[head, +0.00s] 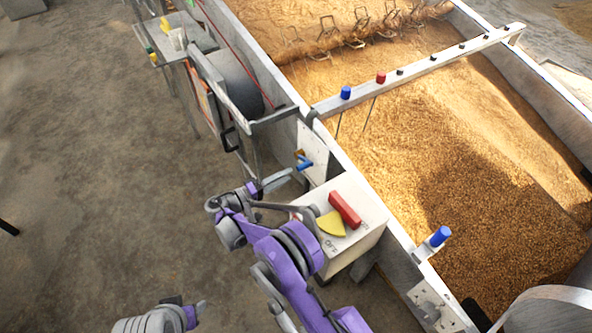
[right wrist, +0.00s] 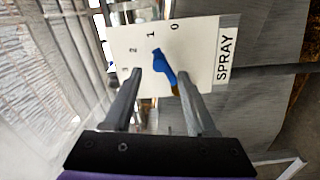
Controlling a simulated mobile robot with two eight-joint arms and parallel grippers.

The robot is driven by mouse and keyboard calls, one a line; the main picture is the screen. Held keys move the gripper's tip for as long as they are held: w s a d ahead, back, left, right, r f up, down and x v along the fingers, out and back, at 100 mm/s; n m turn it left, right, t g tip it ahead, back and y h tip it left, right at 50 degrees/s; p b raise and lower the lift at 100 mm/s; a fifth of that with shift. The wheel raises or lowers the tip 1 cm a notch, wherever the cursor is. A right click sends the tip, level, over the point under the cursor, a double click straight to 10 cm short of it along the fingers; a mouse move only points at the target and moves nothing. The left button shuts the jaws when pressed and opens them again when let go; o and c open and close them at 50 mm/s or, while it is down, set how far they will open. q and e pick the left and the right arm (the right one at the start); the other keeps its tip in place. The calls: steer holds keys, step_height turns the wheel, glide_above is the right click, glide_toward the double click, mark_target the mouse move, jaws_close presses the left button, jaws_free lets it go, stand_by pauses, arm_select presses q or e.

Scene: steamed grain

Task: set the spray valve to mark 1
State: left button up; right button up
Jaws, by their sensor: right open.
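The spray valve has a blue handle (head: 304,163) on a white panel (head: 316,146) at the trough's side. In the right wrist view the panel (right wrist: 205,64) reads SPRAY, with marks 0 to 3. The blue handle (right wrist: 160,60) points close to mark 1 (right wrist: 150,33); exact alignment is hard to judge. My right gripper (right wrist: 158,73) is open, its fingers apart either side of the handle's lower part. Contact is not clear. In the head view the right gripper (head: 283,178) is just below left of the valve. A grey-purple part of my left arm shows at the bottom; its jaws are unclear.
A pale box (head: 357,241) with a red lever (head: 345,208) and yellow sector (head: 331,224) stands close below the valve. The trough wall (head: 390,228) borders the grain. Open floor lies left.

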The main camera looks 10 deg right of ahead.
steer(key=shift+v, duration=1.8)
